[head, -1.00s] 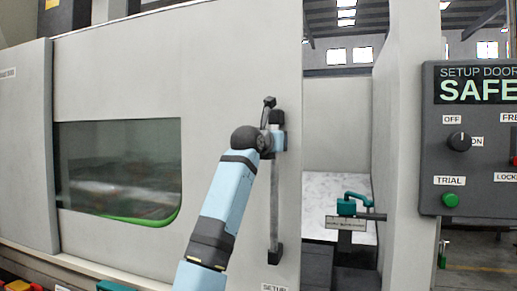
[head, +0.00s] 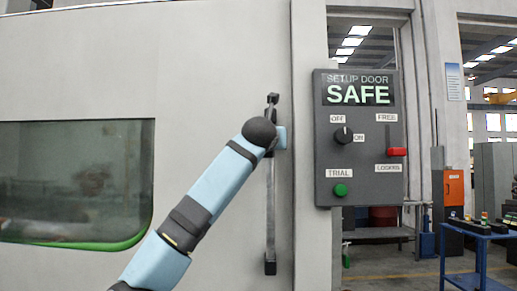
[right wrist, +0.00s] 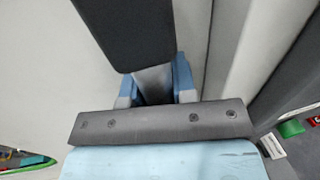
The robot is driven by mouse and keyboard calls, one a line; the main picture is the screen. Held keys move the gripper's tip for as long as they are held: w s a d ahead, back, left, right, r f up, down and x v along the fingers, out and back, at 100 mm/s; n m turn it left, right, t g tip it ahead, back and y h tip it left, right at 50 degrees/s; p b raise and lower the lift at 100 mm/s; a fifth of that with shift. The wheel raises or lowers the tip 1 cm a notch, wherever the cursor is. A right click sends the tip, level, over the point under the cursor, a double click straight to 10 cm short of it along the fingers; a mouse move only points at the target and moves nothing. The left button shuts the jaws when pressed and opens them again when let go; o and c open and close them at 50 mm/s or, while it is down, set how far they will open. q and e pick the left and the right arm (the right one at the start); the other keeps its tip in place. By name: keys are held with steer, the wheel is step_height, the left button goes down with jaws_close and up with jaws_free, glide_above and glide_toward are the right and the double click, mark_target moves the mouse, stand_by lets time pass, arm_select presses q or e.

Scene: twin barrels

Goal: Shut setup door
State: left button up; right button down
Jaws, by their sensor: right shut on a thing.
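The setup door (head: 215,75) is a large pale grey sliding panel with a window (head: 75,185) at the left. Its right edge stands against the grey post, and I see no opening between them in the head view. A vertical bar handle (head: 270,215) is fixed near that edge. My right gripper (head: 277,138) is shut on the handle's upper part. In the right wrist view, the gripper's blue fingers (right wrist: 155,90) lie on either side of the grey handle bar (right wrist: 150,78). My left gripper is in neither view.
A dark control panel (head: 360,170) right of the door reads SETUP DOOR SAFE. It has a black knob (head: 344,135), a red switch (head: 397,152) and a green button (head: 340,189). Beyond stand a blue cart (head: 480,236) and an orange cabinet (head: 454,188).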

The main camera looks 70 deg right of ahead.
steer(key=shift+s+r, duration=0.1)
stand_by(0.3)
steer(key=c, duration=1)
jaws_free()
steer(key=shift+s, duration=0.1)
steer(key=shift+o, duration=0.4)
steer(key=shift+s+d, duration=0.15)
steer(key=s+a, duration=0.2)
steer(key=a, duration=1.1)
steer(key=shift+s+a, duration=0.3)
